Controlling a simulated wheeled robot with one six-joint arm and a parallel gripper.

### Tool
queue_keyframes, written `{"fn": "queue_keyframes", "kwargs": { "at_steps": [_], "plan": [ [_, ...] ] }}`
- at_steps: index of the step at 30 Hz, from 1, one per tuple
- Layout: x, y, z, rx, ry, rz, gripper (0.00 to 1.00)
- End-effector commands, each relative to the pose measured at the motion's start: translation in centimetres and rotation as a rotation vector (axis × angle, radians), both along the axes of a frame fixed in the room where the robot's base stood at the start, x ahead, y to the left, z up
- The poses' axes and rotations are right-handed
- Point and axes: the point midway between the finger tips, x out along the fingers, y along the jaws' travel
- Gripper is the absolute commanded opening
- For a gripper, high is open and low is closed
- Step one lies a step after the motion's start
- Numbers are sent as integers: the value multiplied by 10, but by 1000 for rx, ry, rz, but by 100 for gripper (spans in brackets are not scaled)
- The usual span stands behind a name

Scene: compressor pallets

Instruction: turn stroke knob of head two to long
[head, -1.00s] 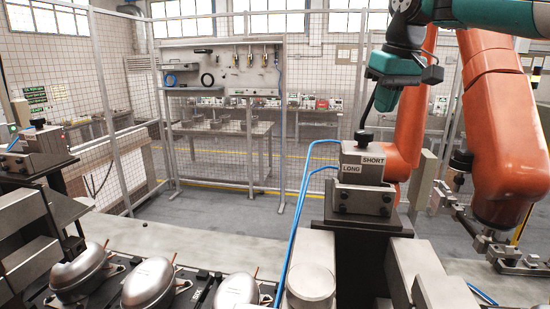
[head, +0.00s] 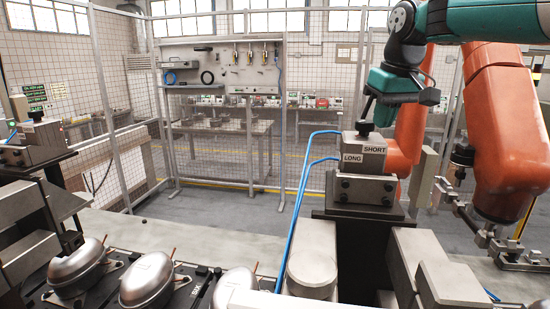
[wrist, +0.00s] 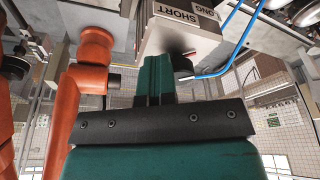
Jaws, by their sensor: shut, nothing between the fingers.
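A grey stroke block (head: 362,158) with LONG and SHORT labels stands on a dark pedestal in the head view, right of centre. Its black knob (head: 365,128) is on top; I cannot tell which label it points to. My gripper (head: 368,112) is teal and shut, with its dark narrow tip just above the knob. In the wrist view the shut fingers (wrist: 156,62) are empty and close beside the black knob (wrist: 182,66); contact is unclear. The block also shows there upside down (wrist: 180,35). No head number is readable.
Another block with a black knob (head: 36,116) stands at the far left. Blue hoses (head: 304,190) run beside the near block. An orange robot arm (head: 497,130) is close on the right. Compressors (head: 148,280) line the front. A mesh fence stands behind.

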Motion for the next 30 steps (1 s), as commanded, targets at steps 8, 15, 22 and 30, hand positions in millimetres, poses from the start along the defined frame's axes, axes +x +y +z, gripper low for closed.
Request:
{"fn": "queue_keyframes", "kwargs": {
  "at_steps": [8,15,22,30],
  "plan": [
    [0,1,-11,-5,29,2,0],
    [-1,3,-11,-4,28,4,0],
    [-4,7,-10,-5,28,7,0],
    [-8,16,-10,-4,26,10,0]
  ]
}}
